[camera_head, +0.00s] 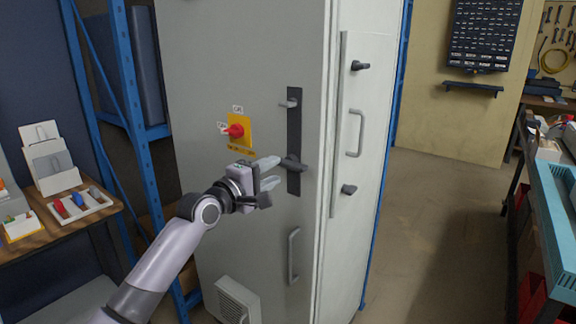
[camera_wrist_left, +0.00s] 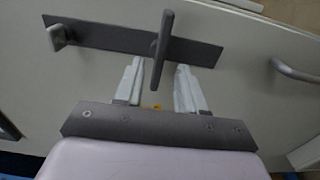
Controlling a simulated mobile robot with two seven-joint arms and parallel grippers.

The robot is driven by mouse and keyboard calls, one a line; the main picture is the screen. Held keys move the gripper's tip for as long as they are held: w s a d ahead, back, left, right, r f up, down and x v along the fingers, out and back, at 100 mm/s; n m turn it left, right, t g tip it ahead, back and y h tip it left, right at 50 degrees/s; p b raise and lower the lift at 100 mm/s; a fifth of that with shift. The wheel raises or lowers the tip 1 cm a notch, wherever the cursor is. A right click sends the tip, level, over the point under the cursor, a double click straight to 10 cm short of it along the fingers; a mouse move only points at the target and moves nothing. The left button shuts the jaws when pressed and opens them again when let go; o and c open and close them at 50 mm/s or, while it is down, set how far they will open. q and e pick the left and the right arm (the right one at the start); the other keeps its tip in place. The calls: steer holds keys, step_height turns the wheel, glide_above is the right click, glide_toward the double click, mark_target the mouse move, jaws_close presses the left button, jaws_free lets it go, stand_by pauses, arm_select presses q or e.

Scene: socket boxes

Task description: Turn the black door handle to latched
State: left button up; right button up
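The black door handle (camera_head: 293,164) is on a dark vertical plate (camera_head: 294,120) on the grey cabinet's front. It lies roughly level, crosswise to the plate. My left gripper (camera_head: 275,172) is just left of the plate, pointing at the handle, with its two pale fingers apart. In the left wrist view the handle (camera_wrist_left: 163,35) crosses the plate (camera_wrist_left: 105,36), and its near end reaches between the open fingers (camera_wrist_left: 160,70). A gap shows on each side of it, so nothing appears gripped. My right gripper is out of view.
A red knob (camera_head: 236,131) on a yellow plate sits left of the handle. A small grey latch (camera_head: 289,103) is above and a grey pull (camera_head: 293,256) below. The cabinet's right side has more handles (camera_head: 356,133). A blue rack (camera_head: 140,150) stands left; floor at right is clear.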

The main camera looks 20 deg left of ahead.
mark_target(283, 165)
arm_select(q)
steer(key=shift+x, duration=3)
jaws_close()
